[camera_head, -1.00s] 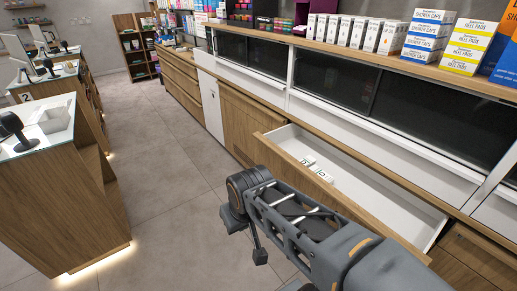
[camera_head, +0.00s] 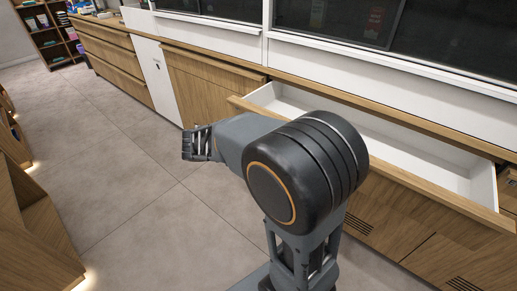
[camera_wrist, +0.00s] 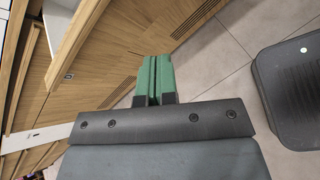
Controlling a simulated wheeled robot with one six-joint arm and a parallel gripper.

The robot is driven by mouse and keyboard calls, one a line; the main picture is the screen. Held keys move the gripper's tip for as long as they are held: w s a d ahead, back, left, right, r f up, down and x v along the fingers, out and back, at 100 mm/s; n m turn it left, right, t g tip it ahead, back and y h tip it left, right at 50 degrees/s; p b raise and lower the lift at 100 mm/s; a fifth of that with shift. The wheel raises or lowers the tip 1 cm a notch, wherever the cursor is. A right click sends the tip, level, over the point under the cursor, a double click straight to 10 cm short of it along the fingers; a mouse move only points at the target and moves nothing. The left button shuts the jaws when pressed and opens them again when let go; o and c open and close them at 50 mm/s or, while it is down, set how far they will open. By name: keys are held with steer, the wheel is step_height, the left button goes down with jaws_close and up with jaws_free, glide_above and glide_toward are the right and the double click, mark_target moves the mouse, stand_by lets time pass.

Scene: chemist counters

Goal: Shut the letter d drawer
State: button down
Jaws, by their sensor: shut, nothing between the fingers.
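One long drawer stands open in the counter in the head view. Its wooden front (camera_head: 440,190) is pulled out from the cabinet and its white inside (camera_head: 390,140) shows. I cannot read a letter on it. My arm's large dark joint covers the drawer's left middle part. My gripper, with green fingers (camera_wrist: 155,72), shows in the wrist view, its fingers together and empty. The fingers point toward a wooden cabinet front low over the floor, and I see no contact with the drawer.
Closed wooden cabinets (camera_head: 205,90) and a narrow white door (camera_head: 155,75) stand left of the drawer. Another wooden counter (camera_head: 35,230) is at the left edge. Grey tiled floor (camera_head: 125,165) lies free between them. Dark-fronted cabinets (camera_head: 340,18) are above.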

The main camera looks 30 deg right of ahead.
steer(key=w+f+n+t+h+b, duration=0.45)
steer(key=w+f+n+b, duration=0.35)
steer(key=w, duration=0.2)
steer(key=r+b+x, duration=0.1)
steer(key=b+x, duration=0.2)
steer(key=x, duration=1)
steer(key=shift+r+h+b, duration=0.3)
steer(key=shift+h, duration=0.15)
steer(key=shift+w, duration=0.1)
